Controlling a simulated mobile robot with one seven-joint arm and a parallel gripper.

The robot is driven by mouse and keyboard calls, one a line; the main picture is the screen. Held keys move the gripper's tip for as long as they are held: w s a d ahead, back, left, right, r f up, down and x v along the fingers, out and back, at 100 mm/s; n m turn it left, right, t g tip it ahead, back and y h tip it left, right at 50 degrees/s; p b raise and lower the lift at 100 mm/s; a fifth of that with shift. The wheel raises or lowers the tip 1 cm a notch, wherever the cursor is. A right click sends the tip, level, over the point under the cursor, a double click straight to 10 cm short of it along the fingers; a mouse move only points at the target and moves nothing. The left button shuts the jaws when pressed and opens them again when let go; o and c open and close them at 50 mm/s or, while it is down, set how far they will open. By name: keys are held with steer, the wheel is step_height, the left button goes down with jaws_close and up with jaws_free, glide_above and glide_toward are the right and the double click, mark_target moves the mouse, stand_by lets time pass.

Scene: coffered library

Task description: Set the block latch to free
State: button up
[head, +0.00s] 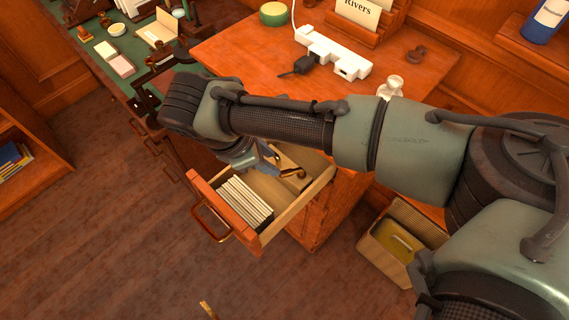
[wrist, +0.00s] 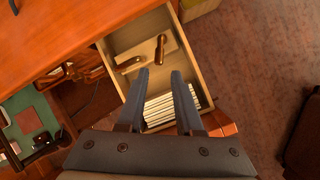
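An open wooden drawer (head: 211,194) holds a row of white cards (head: 245,200) near its front; the cards also show in the wrist view (wrist: 172,106). Behind them in the drawer is a pale wooden block (head: 291,159) with a dark, brass-brown latch lever (head: 294,173). In the wrist view an upright brown lever (wrist: 160,47) and a shorter brown piece (wrist: 129,64) show beyond my fingertips; I cannot tell which setting the latch is in. My gripper (wrist: 160,73) is open and empty, above the drawer between the cards and the levers. My arm partly hides the drawer's back.
The orange-brown desk top (head: 235,50) carries a white power strip (head: 333,52) and a dark plug. A bin (head: 370,250) stands on the floor right of the drawer. A green-topped desk (head: 95,50) is at the left.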

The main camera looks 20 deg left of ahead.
mark_target(286, 172)
steer(key=x, duration=0.8)
steer(key=shift+w+f, duration=0.2)
steer(key=shift+f, duration=0.15)
jaws_close()
